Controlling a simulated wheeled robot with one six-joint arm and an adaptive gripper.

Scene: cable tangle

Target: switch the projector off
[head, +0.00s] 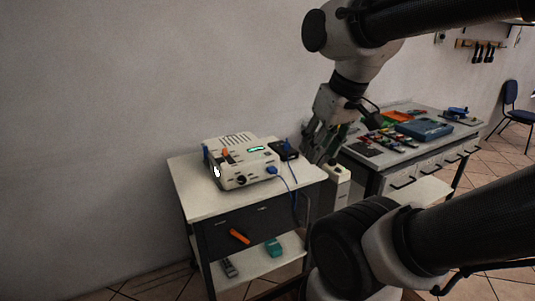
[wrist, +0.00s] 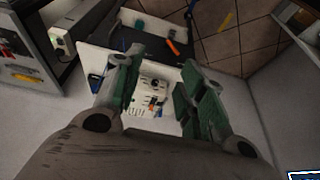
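The projector (head: 243,167) is a white box on top of a small cart (head: 185,182). It has an orange part on top, a green lit strip, a round dark lens-like part and a blue plug with a cable at its front. In the wrist view the projector (wrist: 150,100) shows between my fingers, farther off. My gripper (head: 319,150) is above the cart's right end, to the right of the projector and apart from it. In the wrist view my gripper (wrist: 158,80) is open, with nothing held. Which part is the switch I cannot tell.
A small black box (head: 284,149) lies right of the projector. A blue cable (head: 294,178) hangs over the cart's edge. A white box (head: 337,182) stands right of the cart. A workbench (head: 418,152) with tools is behind. An orange object (head: 239,236) is at the drawer front.

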